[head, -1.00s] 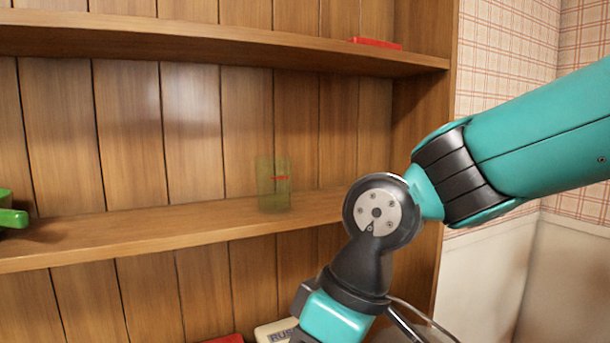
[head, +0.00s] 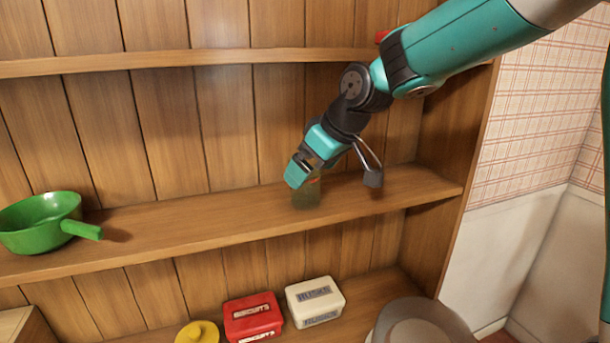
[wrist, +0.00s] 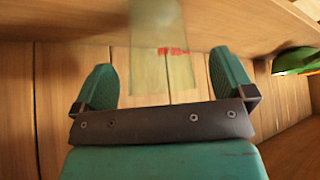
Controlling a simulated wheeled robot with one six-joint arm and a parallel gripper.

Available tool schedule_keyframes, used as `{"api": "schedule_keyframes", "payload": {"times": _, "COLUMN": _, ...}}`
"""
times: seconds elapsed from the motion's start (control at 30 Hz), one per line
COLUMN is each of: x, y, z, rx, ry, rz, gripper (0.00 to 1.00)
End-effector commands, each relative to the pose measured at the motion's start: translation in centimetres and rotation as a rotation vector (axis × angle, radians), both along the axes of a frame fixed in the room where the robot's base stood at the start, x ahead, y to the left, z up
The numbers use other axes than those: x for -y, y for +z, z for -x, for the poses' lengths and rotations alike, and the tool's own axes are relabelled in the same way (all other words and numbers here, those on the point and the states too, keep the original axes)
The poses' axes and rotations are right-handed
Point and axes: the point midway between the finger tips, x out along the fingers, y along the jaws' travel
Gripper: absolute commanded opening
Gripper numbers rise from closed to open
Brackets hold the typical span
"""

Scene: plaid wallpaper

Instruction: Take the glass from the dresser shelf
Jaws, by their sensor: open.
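The glass (head: 306,193) is a see-through greenish tumbler with a small red mark. It stands on the middle dresser shelf (head: 200,215), partly hidden behind my gripper (head: 304,178) in the head view. In the wrist view the glass (wrist: 162,50) shows between the two teal fingers of my gripper (wrist: 164,80). The fingers are spread apart, with a visible gap on each side of the glass. My gripper is open and does not hold it.
A green saucepan (head: 40,225) stands at the left of the same shelf, its handle pointing right. Below are a red tin (head: 252,316), a cream tin (head: 315,300) and a yellow lidded thing (head: 198,333). The upper shelf (head: 150,62) runs above. The shelf between saucepan and glass is clear.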

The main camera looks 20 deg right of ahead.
Motion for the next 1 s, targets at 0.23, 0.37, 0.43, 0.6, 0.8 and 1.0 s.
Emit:
{"api": "schedule_keyframes", "payload": {"times": 0.23, "x": -0.5, "y": -1.4, "z": -0.8, "rx": 0.000, "ry": 0.000, "rz": 0.000, "gripper": 1.00}}
{"api": "schedule_keyframes", "payload": {"times": 0.37, "x": -0.5, "y": -1.4, "z": -0.8, "rx": 0.001, "ry": -0.001, "rz": 0.000, "gripper": 1.00}}
{"api": "schedule_keyframes", "payload": {"times": 0.43, "x": -0.5, "y": -1.4, "z": -0.8, "rx": 0.001, "ry": -0.001, "rz": 0.000, "gripper": 0.86}}
{"api": "schedule_keyframes", "payload": {"times": 0.6, "x": -0.5, "y": -1.4, "z": -0.8, "rx": 0.001, "ry": -0.001, "rz": 0.000, "gripper": 0.47}}
{"api": "schedule_keyframes", "payload": {"times": 0.8, "x": -0.5, "y": -1.4, "z": -0.8, "rx": 0.002, "ry": -0.001, "rz": 0.000, "gripper": 0.44}}
{"api": "schedule_keyframes", "payload": {"times": 1.0, "x": -0.4, "y": -0.9, "z": -0.8, "rx": 0.004, "ry": -0.001, "rz": -0.001, "gripper": 0.44}}
